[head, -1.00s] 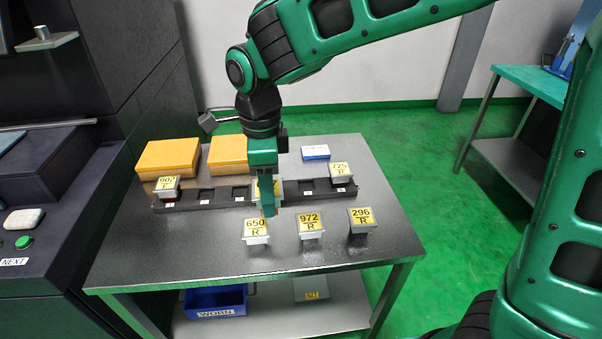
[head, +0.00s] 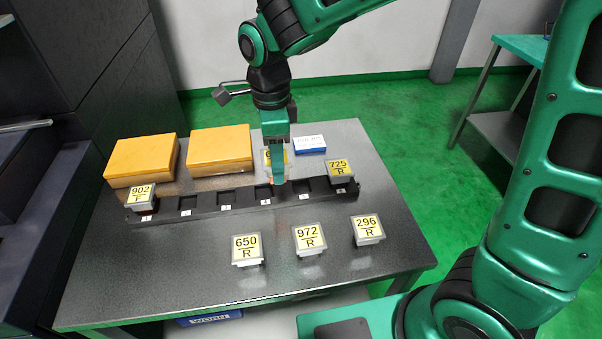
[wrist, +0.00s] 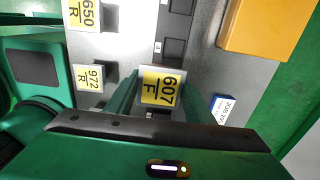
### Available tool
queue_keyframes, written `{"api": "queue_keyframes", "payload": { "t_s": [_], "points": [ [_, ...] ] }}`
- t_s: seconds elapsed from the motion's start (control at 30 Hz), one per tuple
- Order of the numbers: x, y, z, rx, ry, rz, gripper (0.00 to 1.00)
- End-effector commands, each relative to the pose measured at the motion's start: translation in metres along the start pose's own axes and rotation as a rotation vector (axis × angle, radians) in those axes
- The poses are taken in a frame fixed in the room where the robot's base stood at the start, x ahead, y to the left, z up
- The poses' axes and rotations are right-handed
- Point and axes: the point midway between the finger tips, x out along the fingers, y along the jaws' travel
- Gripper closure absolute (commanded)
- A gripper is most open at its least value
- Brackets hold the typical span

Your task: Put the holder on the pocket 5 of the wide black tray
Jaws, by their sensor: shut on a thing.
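My gripper (head: 277,172) is shut on a grey holder with a yellow label (head: 268,157). In the wrist view the holder reads 607 (wrist: 162,88) between the two green fingers. In the head view a finger hides much of it. It appears raised above the wide black tray (head: 245,201), around its fourth and fifth pockets. Pocket 5 (head: 308,184), second from the right end, looks empty. Holder 902 (head: 140,195) sits in the leftmost pocket and holder 725 (head: 339,170) in the rightmost. The pockets between them look empty, though my gripper partly covers the view.
Holders 650 (head: 246,248), 972 (head: 309,239) and 296 (head: 368,229) stand on the table (head: 190,270) in front of the tray. Two orange boxes (head: 142,160) (head: 221,151) and a small blue-and-white box (head: 310,145) stand behind it. A dark machine is at left.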

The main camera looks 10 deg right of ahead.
Motion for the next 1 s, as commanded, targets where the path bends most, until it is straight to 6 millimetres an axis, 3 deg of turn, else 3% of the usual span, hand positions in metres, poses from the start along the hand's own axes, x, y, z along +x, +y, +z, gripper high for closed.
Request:
{"api": "queue_keyframes", "payload": {
  "t_s": [0.2, 0.4, 0.57, 0.83, 1.0],
  "points": [
    [0.024, -0.016, -0.036, 0.0, 0.0, 0.001, 1.0],
    [0.038, -0.026, -0.056, -0.003, -0.001, 0.0, 1.0],
    [0.044, -0.028, -0.061, -0.004, 0.0, 0.0, 1.0],
    [0.076, -0.027, -0.061, -0.005, 0.0, 0.001, 1.0],
    [0.082, -0.028, -0.061, -0.004, -0.001, -0.001, 1.0]
  ]
}}
